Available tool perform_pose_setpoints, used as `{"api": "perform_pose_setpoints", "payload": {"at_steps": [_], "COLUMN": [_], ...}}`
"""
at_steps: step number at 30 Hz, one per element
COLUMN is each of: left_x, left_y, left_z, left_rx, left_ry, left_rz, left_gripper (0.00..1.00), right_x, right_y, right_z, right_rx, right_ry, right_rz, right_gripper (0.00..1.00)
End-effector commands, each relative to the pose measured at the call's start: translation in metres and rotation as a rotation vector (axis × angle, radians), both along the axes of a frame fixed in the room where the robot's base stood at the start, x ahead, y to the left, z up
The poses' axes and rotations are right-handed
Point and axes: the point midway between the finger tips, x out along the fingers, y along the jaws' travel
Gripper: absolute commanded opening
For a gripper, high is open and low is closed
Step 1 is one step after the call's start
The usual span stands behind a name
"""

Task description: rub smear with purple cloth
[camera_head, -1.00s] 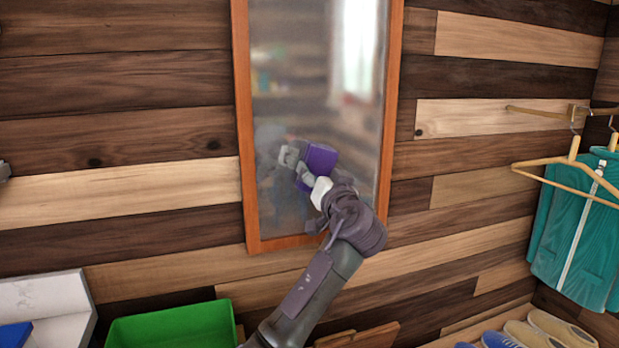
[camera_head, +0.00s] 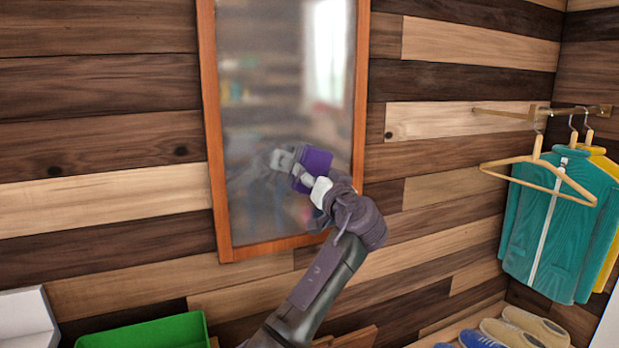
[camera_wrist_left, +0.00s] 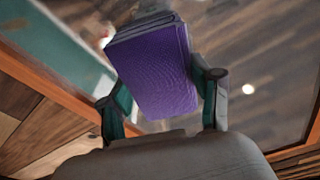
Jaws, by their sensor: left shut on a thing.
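My left gripper (camera_head: 298,168) is shut on a folded purple cloth (camera_head: 316,161). It holds the cloth in front of the lower part of a wood-framed mirror (camera_head: 270,85). The left wrist view shows the cloth (camera_wrist_left: 155,72) between the two fingers, with the glass behind it. I cannot tell whether the cloth touches the glass. The glass looks hazy, with a greyish patch left of the gripper. I cannot tell smear from reflection there, and my arm and the cloth hide part of the glass. My right gripper is not in view.
A green bin (camera_head: 150,332) and a white object (camera_head: 25,318) stand at the lower left. Shoes (camera_head: 520,332) sit at the lower right. Teal clothing (camera_head: 545,235) and a wooden hanger (camera_head: 540,165) hang from a wall rail at right.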

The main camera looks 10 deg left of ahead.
Motion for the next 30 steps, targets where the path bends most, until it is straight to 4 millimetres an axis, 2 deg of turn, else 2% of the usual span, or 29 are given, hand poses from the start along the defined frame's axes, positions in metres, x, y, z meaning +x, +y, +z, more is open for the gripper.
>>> {"api": "perform_pose_setpoints", "payload": {"at_steps": [7, 21, 30], "left_x": [-0.003, -0.041, -0.050], "left_y": [-0.002, -0.028, -0.034], "left_z": [0.000, -0.001, 0.000], "left_rx": [0.000, -0.001, 0.001], "left_ry": [-0.001, -0.002, -0.001], "left_rz": [-0.001, -0.003, 0.000], "left_gripper": [0.36, 0.36, 0.36], "right_x": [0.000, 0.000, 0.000], "right_y": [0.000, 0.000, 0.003], "right_z": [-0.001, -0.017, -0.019], "right_rx": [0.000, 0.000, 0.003], "right_ry": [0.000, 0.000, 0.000], "right_rz": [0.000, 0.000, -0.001], "right_gripper": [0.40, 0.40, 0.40]}}
